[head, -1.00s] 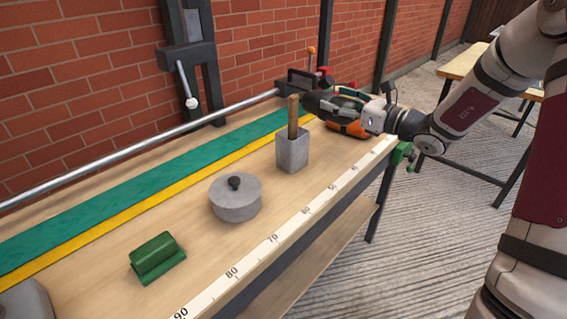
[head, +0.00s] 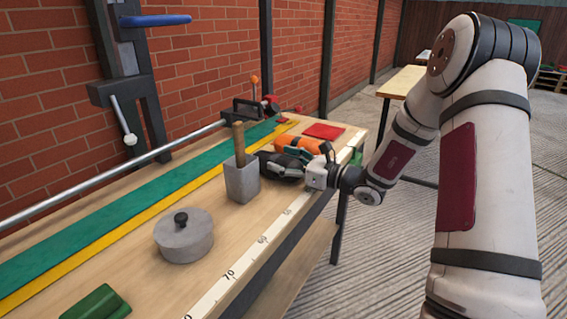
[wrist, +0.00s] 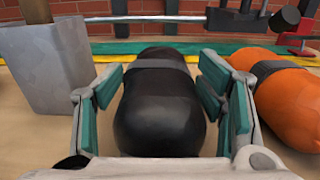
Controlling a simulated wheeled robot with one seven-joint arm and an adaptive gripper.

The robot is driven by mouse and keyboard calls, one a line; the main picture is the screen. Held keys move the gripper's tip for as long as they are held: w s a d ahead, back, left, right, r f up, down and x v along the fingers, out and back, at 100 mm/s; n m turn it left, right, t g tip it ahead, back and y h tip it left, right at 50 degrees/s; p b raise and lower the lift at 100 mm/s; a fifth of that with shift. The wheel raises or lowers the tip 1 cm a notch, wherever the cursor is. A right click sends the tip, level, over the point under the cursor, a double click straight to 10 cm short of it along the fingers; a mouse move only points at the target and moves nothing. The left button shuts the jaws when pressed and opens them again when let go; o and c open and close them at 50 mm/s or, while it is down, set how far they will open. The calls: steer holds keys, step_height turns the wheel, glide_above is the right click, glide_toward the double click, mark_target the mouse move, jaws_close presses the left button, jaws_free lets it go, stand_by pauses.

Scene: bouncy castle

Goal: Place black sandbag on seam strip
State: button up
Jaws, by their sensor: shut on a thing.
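The black sandbag (wrist: 160,105) is a plump dark roll with a grey band, between the two fingers of my gripper (wrist: 161,95) in the wrist view. In the head view the sandbag (head: 280,166) shows partly, and my gripper (head: 296,165) is shut on it, low over the bench. I cannot tell whether it touches the wood. A long green strip (head: 100,216) with a yellow strip (head: 110,238) along its near side runs the bench's length. They also cross behind the sandbag in the wrist view. Which of them is the seam strip is not marked.
An orange bag (head: 298,145) lies close beside the sandbag. A grey block with a wooden handle (head: 242,183) stands left of it. A grey lidded pot (head: 184,240), a green block (head: 98,303) and a red pad (head: 323,131) are on the bench. A metal rail (head: 110,178) runs behind.

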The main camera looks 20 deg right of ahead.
steer(key=shift+r, duration=0.1)
steer(key=o, duration=1.5)
steer(key=shift+f, duration=0.2)
steer(key=o, duration=0.5)
steer(key=shift+r, duration=0.1)
